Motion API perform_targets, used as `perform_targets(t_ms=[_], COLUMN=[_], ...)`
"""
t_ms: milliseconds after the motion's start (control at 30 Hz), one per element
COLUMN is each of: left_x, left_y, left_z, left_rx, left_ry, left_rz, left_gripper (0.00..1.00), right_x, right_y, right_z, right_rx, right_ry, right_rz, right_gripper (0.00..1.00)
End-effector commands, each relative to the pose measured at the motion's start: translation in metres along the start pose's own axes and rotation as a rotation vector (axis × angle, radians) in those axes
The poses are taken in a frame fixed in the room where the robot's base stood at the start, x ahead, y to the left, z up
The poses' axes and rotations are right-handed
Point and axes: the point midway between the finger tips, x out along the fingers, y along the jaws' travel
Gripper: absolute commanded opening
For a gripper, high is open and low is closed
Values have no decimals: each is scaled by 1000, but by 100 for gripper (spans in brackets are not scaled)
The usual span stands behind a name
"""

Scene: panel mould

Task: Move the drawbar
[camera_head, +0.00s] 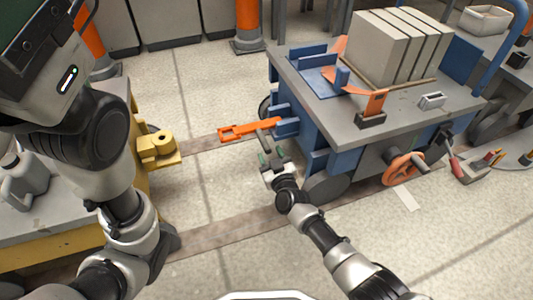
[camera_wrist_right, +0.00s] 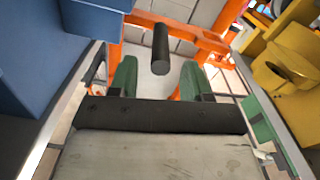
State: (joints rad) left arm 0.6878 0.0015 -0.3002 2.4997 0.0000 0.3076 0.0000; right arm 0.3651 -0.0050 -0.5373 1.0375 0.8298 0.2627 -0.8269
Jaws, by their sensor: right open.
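The orange drawbar (camera_head: 250,130) sticks out to the left from the low front of the blue cart (camera_head: 313,125). My right gripper (camera_head: 273,157) is open, with green fingertips, just on the near side of the drawbar. In the right wrist view the peg (camera_wrist_right: 160,50) lies ahead of the gap between the open fingers (camera_wrist_right: 157,78), and the orange drawbar (camera_wrist_right: 205,42) shows behind it. I see no hold on either.
A yellow hitch (camera_head: 160,148) is on the yellow-sided bench at left, apart from the drawbar's loop. The cart's grey top (camera_head: 425,108) carries grey slabs (camera_head: 395,45). An orange handwheel (camera_head: 403,168) is on its near side. Floor between bench and cart is clear.

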Motion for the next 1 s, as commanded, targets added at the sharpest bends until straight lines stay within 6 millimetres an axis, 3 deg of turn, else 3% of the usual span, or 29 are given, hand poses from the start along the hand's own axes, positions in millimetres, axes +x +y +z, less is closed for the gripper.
perform_targets(t_ms=[33,233,633,933,1000], left_x=[-10,-21,-23,-23,-23], left_y=[3,5,6,6,6], left_z=[-5,-10,-10,-10,-10], left_rx=[1,1,1,1,1], left_ry=[6,7,7,7,7], left_rz=[2,2,3,3,3], left_gripper=[100,100,100,100,100], right_x=[10,33,39,39,39], right_y=[-2,-1,0,0,0], right_z=[5,3,0,0,0], right_rx=[1,0,1,1,1], right_ry=[3,1,-1,-1,-1], right_rz=[0,0,-1,-1,-1], right_gripper=[48,48,48,2,0])
